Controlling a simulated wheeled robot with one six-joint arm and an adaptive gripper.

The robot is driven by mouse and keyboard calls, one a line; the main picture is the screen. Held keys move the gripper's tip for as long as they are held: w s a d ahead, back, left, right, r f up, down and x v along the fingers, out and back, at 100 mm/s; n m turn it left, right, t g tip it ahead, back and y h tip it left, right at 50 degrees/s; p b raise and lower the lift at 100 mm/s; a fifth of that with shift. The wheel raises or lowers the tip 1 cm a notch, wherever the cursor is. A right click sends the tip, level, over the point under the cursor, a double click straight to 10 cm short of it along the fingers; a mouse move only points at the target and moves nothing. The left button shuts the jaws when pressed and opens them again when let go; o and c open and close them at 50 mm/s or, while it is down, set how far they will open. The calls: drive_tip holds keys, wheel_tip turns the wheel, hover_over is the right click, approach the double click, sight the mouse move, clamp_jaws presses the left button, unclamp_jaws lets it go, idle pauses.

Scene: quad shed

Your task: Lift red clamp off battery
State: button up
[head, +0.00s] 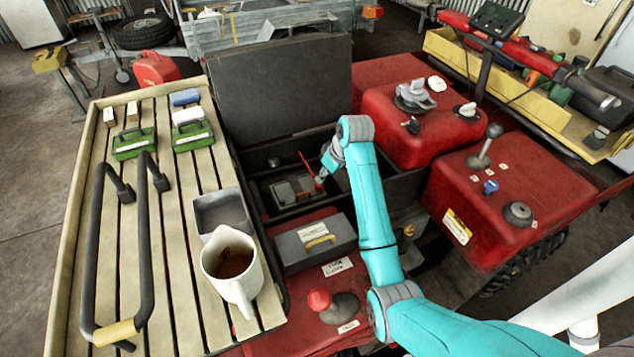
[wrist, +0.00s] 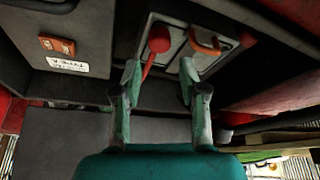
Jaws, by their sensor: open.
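The battery (head: 284,194) is a grey block low in the open dark compartment in the head view. Its pale top (wrist: 177,45) shows beyond my fingers in the wrist view, with an orange handle on it. The red clamp (wrist: 158,40) has a round end and a thin red shaft, and stands at the battery's top; in the head view (head: 319,184) it is small and partly covered by my gripper. My gripper (head: 324,177) reaches down into the compartment. In the wrist view my gripper (wrist: 160,76) is open, with the red shaft between its fingertips; I cannot tell whether they touch it.
The raised dark lid (head: 285,85) stands behind the compartment. A grey case (head: 300,245) with a yellow handle lies in front. A slatted rack (head: 180,225) with a mug (head: 232,268) is at left. Red bodywork (head: 400,120) borders the right.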

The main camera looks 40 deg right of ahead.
drive_tip(key=x, duration=0.6)
drive_tip(key=shift+w+f, duration=0.2)
drive_tip(key=shift+f, duration=0.15)
clamp_jaws()
